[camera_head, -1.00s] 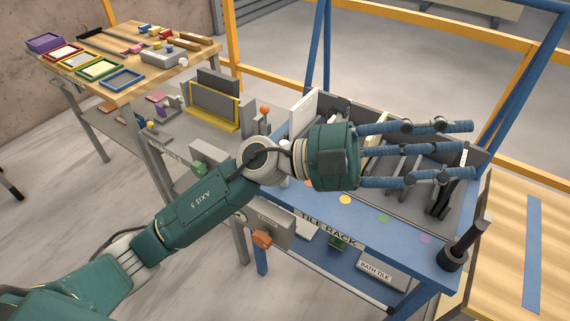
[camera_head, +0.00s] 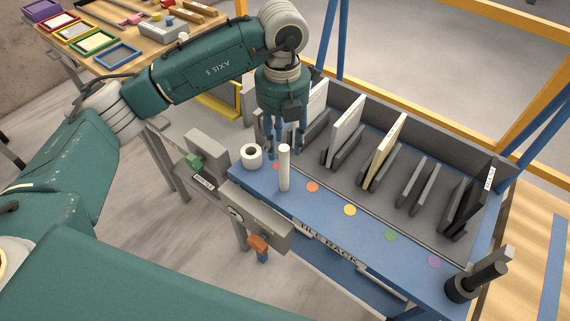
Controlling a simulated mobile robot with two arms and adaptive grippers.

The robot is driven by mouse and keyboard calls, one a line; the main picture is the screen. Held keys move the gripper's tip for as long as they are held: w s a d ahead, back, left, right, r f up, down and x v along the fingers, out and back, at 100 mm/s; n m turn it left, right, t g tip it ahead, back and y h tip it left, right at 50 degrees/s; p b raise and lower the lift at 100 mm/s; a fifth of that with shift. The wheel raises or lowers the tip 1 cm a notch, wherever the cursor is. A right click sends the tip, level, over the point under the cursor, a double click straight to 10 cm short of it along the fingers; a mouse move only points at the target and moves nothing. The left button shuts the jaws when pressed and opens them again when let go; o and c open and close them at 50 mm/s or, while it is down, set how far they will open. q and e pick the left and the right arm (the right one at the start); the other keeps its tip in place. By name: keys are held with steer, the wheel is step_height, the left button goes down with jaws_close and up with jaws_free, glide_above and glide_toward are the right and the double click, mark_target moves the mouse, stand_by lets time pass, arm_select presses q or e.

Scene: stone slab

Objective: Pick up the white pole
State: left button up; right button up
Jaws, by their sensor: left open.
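The white pole (camera_head: 284,168) stands upright on the front left part of the blue tile rack table (camera_head: 330,212), beside a red dot. My left gripper (camera_head: 285,153) points down just behind the pole, its blue fingers spread and empty. The fingertips are close to the pole's upper part in the picture, but I cannot tell the exact gap. My right gripper does not show.
A short white ring-shaped cylinder (camera_head: 251,155) stands left of the pole. Slotted grey dividers hold white and cream slabs (camera_head: 386,150) behind it. A dark cylinder with a rod (camera_head: 473,283) is at the right corner. Coloured dots mark the clear front strip.

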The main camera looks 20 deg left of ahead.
mark_target(285, 161)
arm_select(q)
steer(key=shift+f, duration=0.6)
steer(key=shift+w+f, duration=0.1)
steer(key=shift+f, duration=0.25)
step_height(285, 161, down, 4)
steer(key=shift+d+f+p, duration=0.1)
steer(key=shift+d+p, duration=0.05)
steer(key=shift+p, duration=1)
steer(key=shift+f, duration=0.55)
steer(key=c, duration=0.8)
jaws_close()
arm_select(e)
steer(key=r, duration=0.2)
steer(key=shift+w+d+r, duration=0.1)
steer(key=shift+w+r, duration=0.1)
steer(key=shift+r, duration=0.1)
